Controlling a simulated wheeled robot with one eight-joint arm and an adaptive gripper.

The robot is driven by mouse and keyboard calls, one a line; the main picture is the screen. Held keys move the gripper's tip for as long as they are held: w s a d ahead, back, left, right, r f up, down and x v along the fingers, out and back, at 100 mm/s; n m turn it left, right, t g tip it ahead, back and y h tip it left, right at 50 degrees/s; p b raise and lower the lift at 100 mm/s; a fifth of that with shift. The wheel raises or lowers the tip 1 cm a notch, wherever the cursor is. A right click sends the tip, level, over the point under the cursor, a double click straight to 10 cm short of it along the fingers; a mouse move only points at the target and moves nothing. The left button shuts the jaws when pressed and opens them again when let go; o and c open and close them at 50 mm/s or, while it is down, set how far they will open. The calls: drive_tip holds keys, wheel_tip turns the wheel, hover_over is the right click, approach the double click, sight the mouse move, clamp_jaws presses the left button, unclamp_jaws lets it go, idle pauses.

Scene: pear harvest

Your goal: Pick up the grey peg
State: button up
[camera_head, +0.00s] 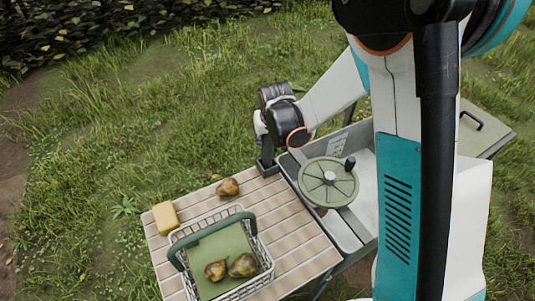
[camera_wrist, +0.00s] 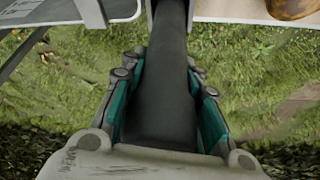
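The grey peg (camera_wrist: 168,75) is a long dark bar running up the middle of the wrist view, from my palm to the top edge. My gripper (camera_wrist: 167,68) has its teal-padded fingers close against both sides of the peg and looks shut on it. In the head view my gripper (camera_head: 267,140) is at the far corner of the slatted table, beside the grey cart. A short dark length of the peg (camera_head: 267,160) shows below it. Its lower end is by the table corner; whether it touches anything there is unclear.
The slatted table (camera_head: 300,254) holds a wire basket (camera_head: 262,250) with pears, a loose pear (camera_head: 228,187) and a yellow block (camera_head: 165,217). The grey cart (camera_head: 345,232) carries a round green spoked wheel with a dark knob (camera_head: 328,184). Open grass lies behind.

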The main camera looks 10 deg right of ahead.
drive_tip(key=shift+r, duration=0.1)
clamp_jaws()
wheel_tip(320, 180, up, 27)
drive_tip(key=p, duration=0.9)
drive_tip(key=shift+p, duration=0.35)
idle(0.4)
